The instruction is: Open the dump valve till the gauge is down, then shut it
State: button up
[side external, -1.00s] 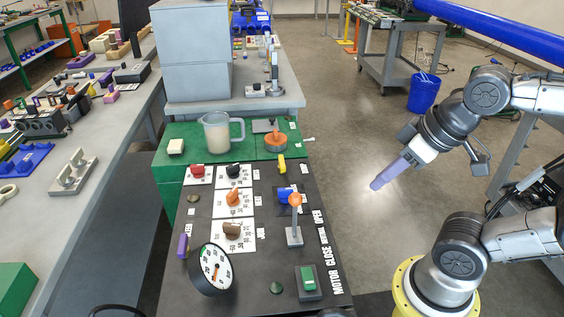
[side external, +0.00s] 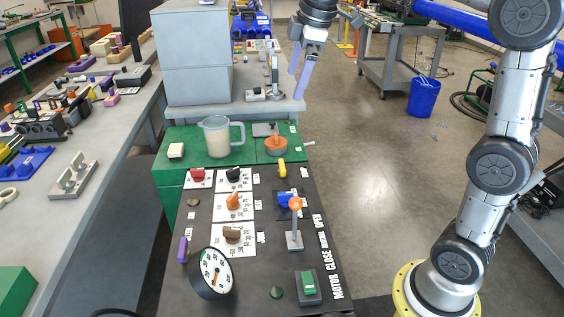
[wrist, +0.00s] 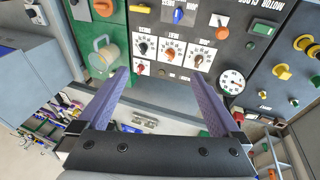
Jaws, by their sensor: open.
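The gauge (side external: 216,272) has a round white face and stands tilted at the front left of the dark panel. It also shows in the wrist view (wrist: 232,81). Its reading is too small to tell. Candidate valve handles are a blue knob (side external: 286,199), a yellow handle (side external: 282,167) and a round orange handle (side external: 276,144) on the green top. The labels are too small to say which is the dump valve. My gripper (side external: 297,84), with purple fingers, is open and empty, high above the far end of the cart. Its fingers (wrist: 160,75) touch nothing.
The panel also holds red (side external: 198,175), black (side external: 233,173), orange (side external: 233,201) and brown (side external: 232,234) knobs, an orange-topped lever (side external: 295,204) and a green switch (side external: 308,283). A jug (side external: 218,140) stands behind. A grey cabinet (side external: 190,55) rises at the back left.

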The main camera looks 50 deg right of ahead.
jog(key=w+d+f, duration=0.3)
jog(key=w+f, duration=0.1)
jog(key=w, duration=0.2)
jog(key=g, duration=0.4)
send_over(282, 165)
notch_tip(282, 165, down, 19)
jog(key=shift+y, duration=0.3)
notch_tip(282, 165, down, 12)
jog(key=shift+d+f, duration=0.1)
jog(key=shift+f, duration=0.1)
jog(key=shift+c, duration=0.3)
jog(key=c, duration=0.9)
